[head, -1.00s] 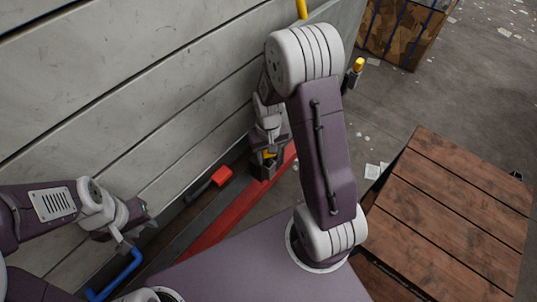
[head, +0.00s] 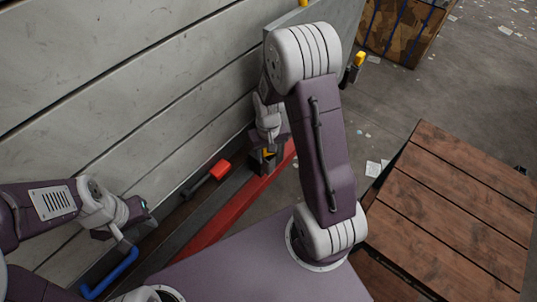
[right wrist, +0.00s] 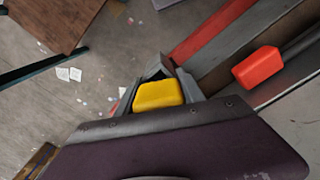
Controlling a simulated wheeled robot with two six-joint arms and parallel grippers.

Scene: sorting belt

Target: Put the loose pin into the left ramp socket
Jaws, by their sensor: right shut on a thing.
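My right gripper (head: 264,158) reaches down beside the grey plank wall, near the far end of the red rail. It is shut on a yellow-topped piece, which I take to be the loose pin (head: 269,153). In the right wrist view the pin's yellow block (right wrist: 158,96) sits between the grey fingers; its lower part is hidden. My left gripper (head: 122,242) is at the lower left, by a blue handle (head: 112,276); its fingers are not clear enough to judge. I cannot make out the left ramp socket.
A red-ended dark bar (head: 219,169) lies along the wall's foot, beside the red rail (head: 236,212). Another yellow-topped piece (head: 358,60) stands at the wall's far end. A brown wooden platform (head: 450,205) is at right, and a strapped crate (head: 405,30) behind.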

